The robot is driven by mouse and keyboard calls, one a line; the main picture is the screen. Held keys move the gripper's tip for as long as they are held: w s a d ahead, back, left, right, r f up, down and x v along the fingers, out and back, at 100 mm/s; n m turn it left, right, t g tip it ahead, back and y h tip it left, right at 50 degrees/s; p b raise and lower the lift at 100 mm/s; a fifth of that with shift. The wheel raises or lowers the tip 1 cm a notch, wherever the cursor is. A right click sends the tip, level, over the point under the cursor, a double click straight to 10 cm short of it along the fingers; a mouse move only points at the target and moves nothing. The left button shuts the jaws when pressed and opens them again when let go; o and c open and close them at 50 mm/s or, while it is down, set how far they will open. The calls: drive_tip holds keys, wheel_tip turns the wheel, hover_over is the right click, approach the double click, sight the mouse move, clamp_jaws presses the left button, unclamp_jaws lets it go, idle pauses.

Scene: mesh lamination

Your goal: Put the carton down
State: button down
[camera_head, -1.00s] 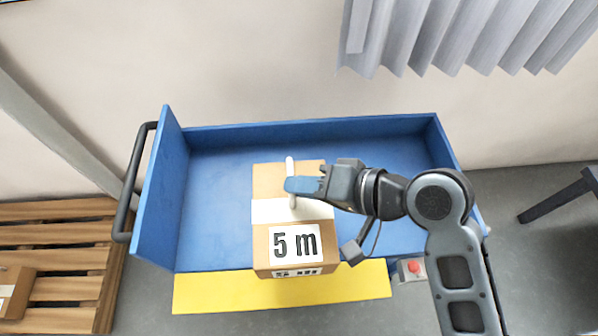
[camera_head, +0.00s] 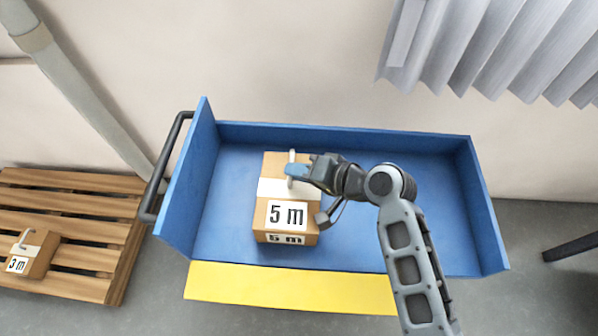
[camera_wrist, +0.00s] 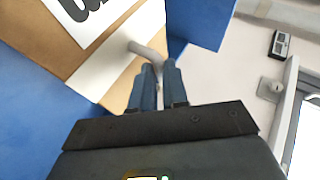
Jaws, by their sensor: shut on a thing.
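The carton (camera_head: 271,235) is a brown box with a white band and a "5 m" label, with a pale handle on its top. It is over the blue cart bed (camera_head: 365,235), left of the middle; I cannot tell whether its base touches the floor of the bed. My gripper (camera_head: 291,171) is shut on the handle, coming in from the right. In the wrist view the blue fingers (camera_wrist: 158,72) close around the pale handle (camera_wrist: 146,50) above the carton (camera_wrist: 135,78). The carton's underside is hidden.
The cart has raised blue walls, a black push handle (camera_head: 163,168) at left and a yellow flap (camera_head: 290,289) in front. The bed is free to the right of the carton. A wooden pallet (camera_head: 80,227) at lower left bears a smaller "3 m" carton (camera_head: 33,253).

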drive_tip(key=shift+f, duration=0.5)
drive_tip(key=c, duration=1.1)
unclamp_jaws()
drive_tip(key=shift+f, duration=0.15)
drive_tip(key=shift+c, duration=0.2)
drive_tip(key=v, duration=1.2)
